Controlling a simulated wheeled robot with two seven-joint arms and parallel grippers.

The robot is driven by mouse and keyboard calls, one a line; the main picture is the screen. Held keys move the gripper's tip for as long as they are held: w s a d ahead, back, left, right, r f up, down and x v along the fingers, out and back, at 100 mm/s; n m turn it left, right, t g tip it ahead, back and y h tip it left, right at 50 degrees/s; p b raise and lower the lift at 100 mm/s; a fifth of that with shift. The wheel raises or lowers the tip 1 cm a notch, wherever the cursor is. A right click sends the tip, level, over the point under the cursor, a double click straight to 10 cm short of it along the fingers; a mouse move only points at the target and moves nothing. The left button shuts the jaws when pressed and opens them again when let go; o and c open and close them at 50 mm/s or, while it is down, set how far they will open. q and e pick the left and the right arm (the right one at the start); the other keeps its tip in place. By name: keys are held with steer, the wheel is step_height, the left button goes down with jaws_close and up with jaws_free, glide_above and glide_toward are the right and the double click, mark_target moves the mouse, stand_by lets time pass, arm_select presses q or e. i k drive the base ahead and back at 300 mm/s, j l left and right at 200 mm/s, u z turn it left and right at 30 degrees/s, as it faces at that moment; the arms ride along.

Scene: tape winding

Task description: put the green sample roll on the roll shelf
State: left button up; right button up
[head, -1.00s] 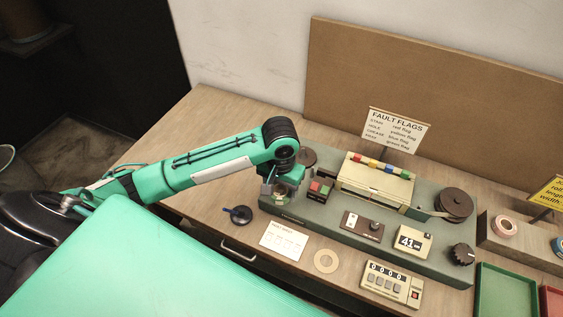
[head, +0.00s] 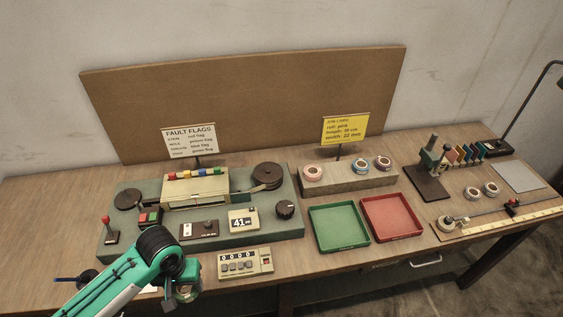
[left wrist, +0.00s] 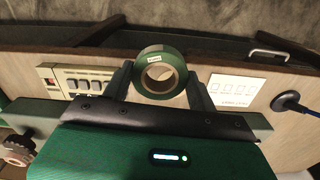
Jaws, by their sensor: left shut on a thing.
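My left gripper (head: 184,288) is in front of the green winding machine, left of the counter box. It is shut on the green sample roll (head: 188,295). In the left wrist view the roll (left wrist: 160,55) sits between the two fingers (left wrist: 160,82), with its brown core and open hole facing the camera and a small white label on its rim. The roll shelf (head: 345,184) is a low grey-brown block right of the machine. It bears a pink roll (head: 313,169) at its left and two more rolls toward its right, with bare room between. My right gripper is out of view.
The winding machine (head: 245,224) and counter box (head: 240,264) lie between my gripper and the shelf. A green tray (head: 338,226) and a red tray (head: 391,217) stand in front of the shelf. A yellow sign (head: 345,128) stands behind it.

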mark_target(337, 171)
steer(key=l, duration=0.45)
steer(key=i+l+z, duration=0.1)
steer(key=l, duration=0.35)
steer(key=i+l, duration=0.1)
steer(key=l, duration=0.35)
steer(key=i+l+z, duration=0.1)
steer(key=l, duration=0.35)
